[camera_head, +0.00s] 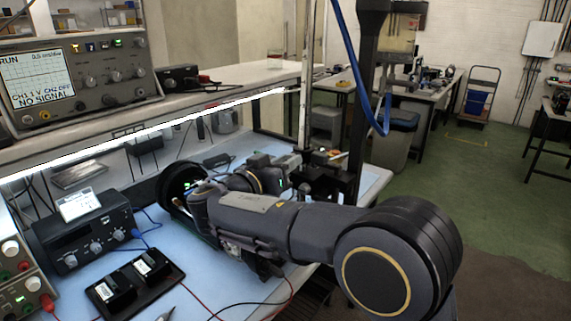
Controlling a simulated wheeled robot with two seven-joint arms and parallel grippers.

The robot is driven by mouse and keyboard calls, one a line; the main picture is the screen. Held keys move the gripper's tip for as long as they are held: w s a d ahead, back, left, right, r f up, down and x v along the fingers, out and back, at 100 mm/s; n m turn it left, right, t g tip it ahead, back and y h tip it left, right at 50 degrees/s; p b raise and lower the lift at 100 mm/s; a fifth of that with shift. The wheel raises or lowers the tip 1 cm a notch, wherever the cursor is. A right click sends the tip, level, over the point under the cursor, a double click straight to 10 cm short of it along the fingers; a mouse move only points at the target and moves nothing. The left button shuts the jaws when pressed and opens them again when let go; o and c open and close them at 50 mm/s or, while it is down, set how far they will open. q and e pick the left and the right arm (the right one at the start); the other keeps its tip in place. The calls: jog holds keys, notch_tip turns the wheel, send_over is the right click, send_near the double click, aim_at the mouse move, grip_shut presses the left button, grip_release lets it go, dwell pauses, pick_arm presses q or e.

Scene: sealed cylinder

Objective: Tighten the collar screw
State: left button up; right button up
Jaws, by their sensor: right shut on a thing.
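My right arm comes in from the lower right and reaches left over the blue mat (220,285). My right gripper (183,206) is at its far end, small and partly hidden by my own wrist. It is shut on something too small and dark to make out. A black round cylinder-like body (172,178) stands on the mat right at the gripper, with a dark ring-shaped opening. Whether the gripper touches it I cannot tell. The collar screw cannot be made out. My left gripper cannot be made out in this view.
An oscilloscope (75,82) stands on the shelf. A black instrument box (88,232) and a black tray with two modules (135,283) sit on the mat at left, with loose red and black cables nearby. A dark post and blue hose (386,128) rise behind my arm.

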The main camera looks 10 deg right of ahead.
jog(key=n+g+p, duration=0.1)
jog(key=n+p, duration=0.4)
jog(key=n, duration=1.2)
jog(key=n+g+y+p, duration=0.1)
jog(key=n+p, duration=0.5)
jog(key=n, duration=1.1)
jog(key=shift+d+n, duration=0.1)
jog(key=shift+n, duration=0.3)
